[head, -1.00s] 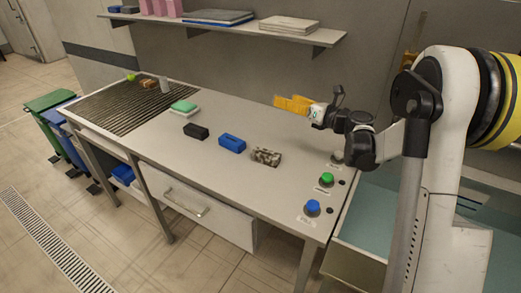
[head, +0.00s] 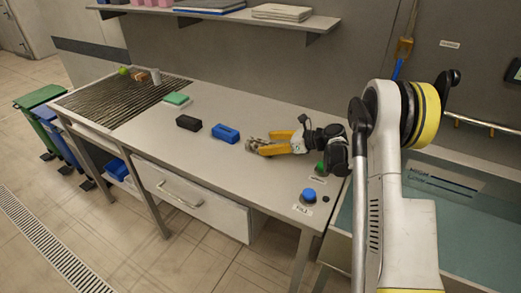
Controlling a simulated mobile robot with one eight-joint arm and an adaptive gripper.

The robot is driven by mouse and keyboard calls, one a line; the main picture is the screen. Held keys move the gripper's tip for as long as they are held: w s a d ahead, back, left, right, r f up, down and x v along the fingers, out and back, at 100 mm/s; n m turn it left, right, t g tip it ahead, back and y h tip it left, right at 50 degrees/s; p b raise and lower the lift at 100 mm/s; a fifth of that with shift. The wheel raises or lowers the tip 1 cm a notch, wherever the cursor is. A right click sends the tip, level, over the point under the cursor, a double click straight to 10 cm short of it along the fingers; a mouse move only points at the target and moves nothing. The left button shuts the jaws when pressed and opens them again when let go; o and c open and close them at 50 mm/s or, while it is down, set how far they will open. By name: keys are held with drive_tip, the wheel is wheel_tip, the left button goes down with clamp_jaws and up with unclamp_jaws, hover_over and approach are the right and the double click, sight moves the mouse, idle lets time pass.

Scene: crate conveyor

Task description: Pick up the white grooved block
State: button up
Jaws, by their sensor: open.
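A block with a mottled white and dark surface (head: 252,144) lies on the table to the right of the blue block. It looks like the white grooved block, but at this size I cannot make out grooves. My gripper (head: 262,144) has its yellow fingers open and low at this block, one finger on the far side and one towards the near side. The fingers hide most of the block. I cannot tell whether they touch it.
A blue block (head: 226,133), a black block (head: 188,123) and a green sponge-like block (head: 176,99) lie in a row leftwards. A blue button (head: 309,195) and a partly hidden green button (head: 320,169) sit at the right. The conveyor (head: 118,103) is far left; a shelf (head: 225,15) hangs behind.

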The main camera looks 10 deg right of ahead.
sight(262, 143)
drive_tip(key=b+x, duration=0.1)
drive_tip(key=x, duration=0.2)
drive_tip(key=shift+a+f, duration=0.15)
drive_tip(key=shift+a, duration=0.05)
drive_tip(key=c, duration=1.5)
